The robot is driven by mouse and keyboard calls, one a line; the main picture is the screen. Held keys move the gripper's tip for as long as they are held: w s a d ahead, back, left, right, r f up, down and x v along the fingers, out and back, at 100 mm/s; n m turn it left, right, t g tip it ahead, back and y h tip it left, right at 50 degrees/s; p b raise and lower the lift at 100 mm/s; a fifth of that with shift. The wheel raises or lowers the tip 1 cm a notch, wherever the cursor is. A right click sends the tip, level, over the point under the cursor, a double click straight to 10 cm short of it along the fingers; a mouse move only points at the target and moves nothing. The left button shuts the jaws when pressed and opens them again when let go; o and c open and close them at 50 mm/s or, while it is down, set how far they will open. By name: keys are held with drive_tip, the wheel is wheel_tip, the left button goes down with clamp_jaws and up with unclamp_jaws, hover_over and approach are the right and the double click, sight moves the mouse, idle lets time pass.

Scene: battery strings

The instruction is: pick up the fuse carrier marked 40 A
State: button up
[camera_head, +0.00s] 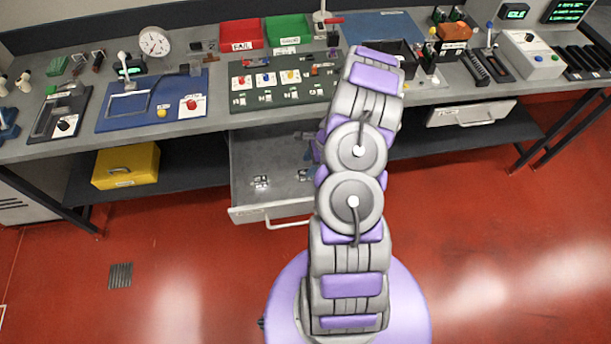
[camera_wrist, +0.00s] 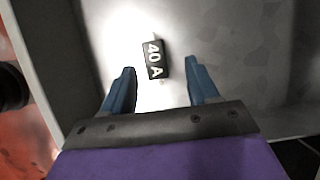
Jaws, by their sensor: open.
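The fuse carrier marked 40 A (camera_wrist: 154,60) shows in the wrist view as a small dark block with white lettering, with a pale bright patch around it. It lies on the grey floor of an open drawer (camera_head: 250,150). My gripper (camera_wrist: 160,66) is open, with one blue finger to the left of the carrier and one to the right. There are visible gaps on both sides, and I cannot tell the height of the fingertips above the floor. In the head view my arm hides most of the gripper, and I cannot make out the 40 A marking.
The drawer walls stand close by, one along the left of the wrist view (camera_wrist: 48,60). Small clear-looking parts (camera_head: 260,181) lie in the drawer's front left. The workbench above holds a green mat (camera_head: 245,108) and red bin (camera_head: 241,35). A yellow case (camera_head: 126,166) sits on the lower shelf.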

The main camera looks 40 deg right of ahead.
sight(305, 172)
drive_tip(key=b+x, duration=0.1)
drive_tip(key=x, duration=0.1)
drive_tip(key=b+x, duration=0.1)
drive_tip(key=x, duration=0.2)
drive_tip(key=shift+s+a+f, duration=0.15)
drive_tip(key=shift+s+a, duration=0.05)
drive_tip(key=shift+d, duration=0.1)
drive_tip(key=shift+c, duration=0.5)
clamp_jaws()
